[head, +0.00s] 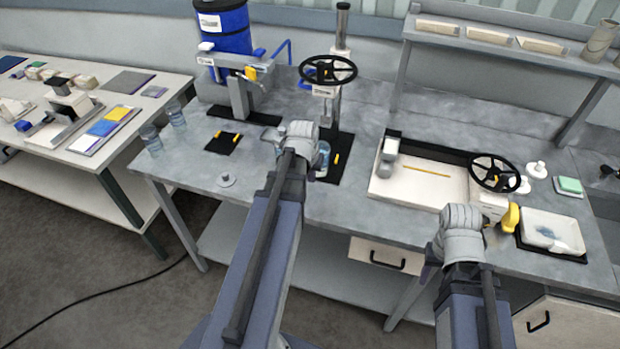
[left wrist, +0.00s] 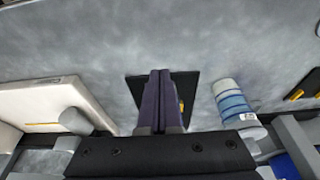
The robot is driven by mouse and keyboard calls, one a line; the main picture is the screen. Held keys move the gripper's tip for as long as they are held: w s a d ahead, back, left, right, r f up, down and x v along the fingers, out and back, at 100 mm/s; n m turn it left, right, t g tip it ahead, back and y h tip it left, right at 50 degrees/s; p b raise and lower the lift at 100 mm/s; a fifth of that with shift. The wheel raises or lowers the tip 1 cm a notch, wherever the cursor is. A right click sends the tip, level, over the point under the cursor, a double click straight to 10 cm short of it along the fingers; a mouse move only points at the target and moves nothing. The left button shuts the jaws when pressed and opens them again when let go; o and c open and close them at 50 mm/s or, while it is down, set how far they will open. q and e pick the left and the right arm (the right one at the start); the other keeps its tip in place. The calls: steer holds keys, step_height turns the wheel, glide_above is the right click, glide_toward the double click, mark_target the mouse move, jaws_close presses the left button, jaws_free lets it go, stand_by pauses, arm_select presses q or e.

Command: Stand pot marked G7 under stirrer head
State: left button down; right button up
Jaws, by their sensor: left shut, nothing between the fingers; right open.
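My left gripper (head: 302,150) is over the bench by the stirrer stand; its wrist hides the fingers. In the left wrist view its two dark purple fingers (left wrist: 160,98) are shut and empty, in front of a black mat (left wrist: 190,88). A blue-and-white banded pot (left wrist: 233,103) with a small label stands beside that mat, apart from the fingers; the marking is too small to read. The stirrer stand has a black handwheel (head: 328,69) on a post, above a black mat (head: 338,148) with yellow marks. My right gripper (head: 462,245) is open near the bench's front edge, its fingers mostly hidden.
Two bluish jars (head: 151,138) (head: 177,115) stand at the bench's left end. A pale shallow tray (head: 410,190) and a white dish (head: 552,232) are to the right.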

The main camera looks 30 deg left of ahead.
arm_select(q)
steer(key=b+x, duration=0.3)
steer(key=x, duration=0.1)
steer(key=shift+f, duration=0.4)
steer(key=w, duration=0.3)
steer(key=shift+w+a+r, duration=0.2)
steer(key=shift+w+a, duration=0.1)
steer(key=shift+a, duration=0.1)
steer(key=shift+w, duration=0.15)
steer(key=w, duration=0.2)
steer(key=w+a, duration=0.1)
steer(key=w, duration=0.1)
steer(key=shift+w+a, duration=0.1)
steer(key=shift+w, duration=0.25)
steer(key=shift+s, duration=0.15)
